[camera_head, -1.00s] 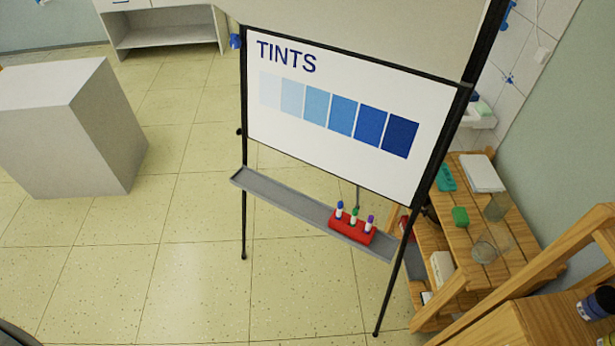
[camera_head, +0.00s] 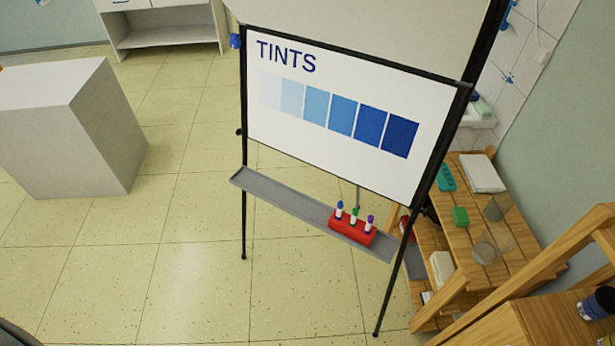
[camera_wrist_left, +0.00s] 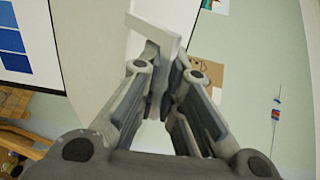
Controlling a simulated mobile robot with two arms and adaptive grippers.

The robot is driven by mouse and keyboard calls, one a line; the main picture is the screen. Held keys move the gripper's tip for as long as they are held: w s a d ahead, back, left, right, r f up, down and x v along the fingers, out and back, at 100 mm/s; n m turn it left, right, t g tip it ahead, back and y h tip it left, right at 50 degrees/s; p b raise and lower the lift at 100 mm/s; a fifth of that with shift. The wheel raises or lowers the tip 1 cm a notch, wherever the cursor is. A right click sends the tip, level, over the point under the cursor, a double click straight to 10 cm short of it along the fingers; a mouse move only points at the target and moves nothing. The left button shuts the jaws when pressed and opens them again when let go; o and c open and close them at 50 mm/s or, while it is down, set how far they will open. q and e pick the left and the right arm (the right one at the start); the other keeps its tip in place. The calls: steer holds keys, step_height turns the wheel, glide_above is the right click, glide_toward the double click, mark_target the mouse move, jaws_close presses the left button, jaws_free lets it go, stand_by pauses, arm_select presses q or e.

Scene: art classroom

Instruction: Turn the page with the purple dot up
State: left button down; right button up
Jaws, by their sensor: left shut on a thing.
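The flip-chart easel stands in the middle of the head view. Its visible page (camera_head: 330,170) reads TINTS above a row of blue squares. A blank pale page (camera_head: 360,28) is raised above it and runs out of the top of the view. In the left wrist view, my left gripper (camera_wrist_left: 168,62) is shut on a white edge piece (camera_wrist_left: 152,32), apparently part of the raised page. A pale curved sheet (camera_wrist_left: 85,50) hangs left of the fingers, with blue squares (camera_wrist_left: 14,40) beyond it. No purple dot shows. My right gripper is in neither view.
The easel's grey tray (camera_head: 280,195) holds a red marker holder (camera_head: 352,229) with three markers. A wooden shelf (camera_head: 480,215) with small items stands to the right. A white block (camera_head: 60,130) stands at left. The tiled floor between is clear.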

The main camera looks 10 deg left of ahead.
arm_select(q)
steer(key=shift+r, duration=0.2)
steer(key=w+d+r, duration=0.3)
steer(key=w+r, duration=0.2)
steer(key=w, duration=0.2)
steer(key=shift+w, duration=0.4)
stand_by(0.4)
steer(key=shift+s, duration=0.1)
